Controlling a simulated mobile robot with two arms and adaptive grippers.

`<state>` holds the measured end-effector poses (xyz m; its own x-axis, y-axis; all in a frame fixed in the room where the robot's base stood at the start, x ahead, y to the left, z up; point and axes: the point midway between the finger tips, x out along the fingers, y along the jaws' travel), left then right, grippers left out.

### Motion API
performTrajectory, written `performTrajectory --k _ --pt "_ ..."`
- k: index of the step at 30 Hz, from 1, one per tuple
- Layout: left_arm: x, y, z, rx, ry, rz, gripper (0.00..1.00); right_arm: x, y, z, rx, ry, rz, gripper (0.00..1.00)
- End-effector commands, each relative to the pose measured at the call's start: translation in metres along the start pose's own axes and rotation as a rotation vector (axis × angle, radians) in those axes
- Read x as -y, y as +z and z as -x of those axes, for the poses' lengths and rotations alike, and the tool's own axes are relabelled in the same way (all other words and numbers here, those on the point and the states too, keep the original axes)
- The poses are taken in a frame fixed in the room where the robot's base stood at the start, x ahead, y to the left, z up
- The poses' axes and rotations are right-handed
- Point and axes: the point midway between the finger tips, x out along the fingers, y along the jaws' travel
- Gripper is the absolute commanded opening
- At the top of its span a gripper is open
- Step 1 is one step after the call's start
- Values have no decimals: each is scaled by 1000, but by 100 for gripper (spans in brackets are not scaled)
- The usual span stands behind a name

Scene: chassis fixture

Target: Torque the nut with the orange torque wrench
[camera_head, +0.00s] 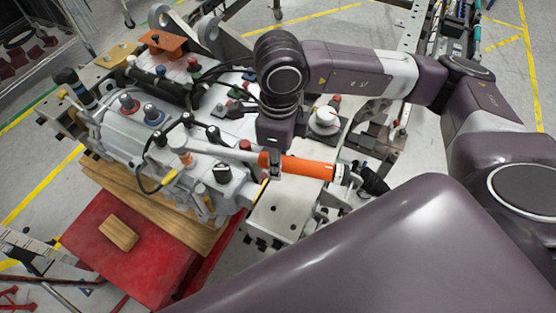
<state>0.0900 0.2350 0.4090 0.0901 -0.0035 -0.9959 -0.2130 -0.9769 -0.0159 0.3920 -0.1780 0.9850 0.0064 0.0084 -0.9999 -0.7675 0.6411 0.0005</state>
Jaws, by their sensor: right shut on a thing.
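The torque wrench (310,168) has an orange handle that lies almost level over the right side of the chassis fixture (130,125). A grey shaft runs left from the handle toward the fittings on the fixture. My right gripper (274,172) points down and is shut on the left part of the orange handle. The far end of the wrench is among hoses and caps, and I cannot tell whether it sits on a nut. The nut itself cannot be made out. My left gripper is not in view.
Black hoses and coloured caps crowd the fixture. A pale metal block (283,212) lies below the wrench handle. Wooden boards (150,205) and a red platform (95,233) with a small wooden block (119,234) lie at lower left.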

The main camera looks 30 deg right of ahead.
Motion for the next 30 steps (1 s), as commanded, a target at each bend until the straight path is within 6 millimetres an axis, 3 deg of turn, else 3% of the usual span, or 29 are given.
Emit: performTrajectory --k 20,30 --pt "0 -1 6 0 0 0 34 0 1 13 4 -2 1 0" --pt "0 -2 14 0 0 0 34 1 2 31 6 -3 0 0"
